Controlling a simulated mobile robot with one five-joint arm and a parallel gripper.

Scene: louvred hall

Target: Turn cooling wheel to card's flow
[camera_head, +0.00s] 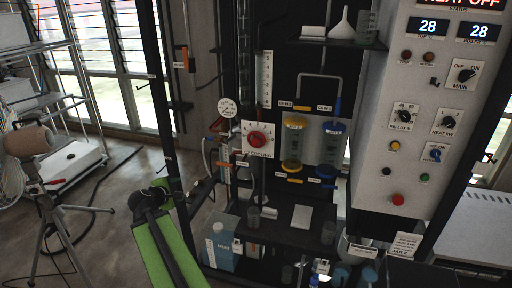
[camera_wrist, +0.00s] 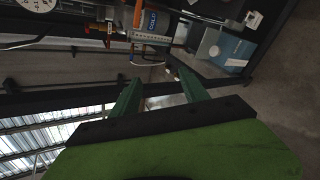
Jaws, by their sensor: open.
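The cooling wheel (camera_head: 257,138) is a round red knob on a white dial plate, left of the jars on the dark rack. A clear scaled tube (camera_wrist: 150,37) lies beyond the fingers.
A round gauge (camera_head: 228,106) sits upper left of the wheel. Two capped jars (camera_head: 294,140) hang to its right. A control cabinet (camera_head: 422,110) fills the right. A blue-white canister (camera_head: 221,247) stands low. A dark rack post (camera_head: 165,100) rises beside my arm.

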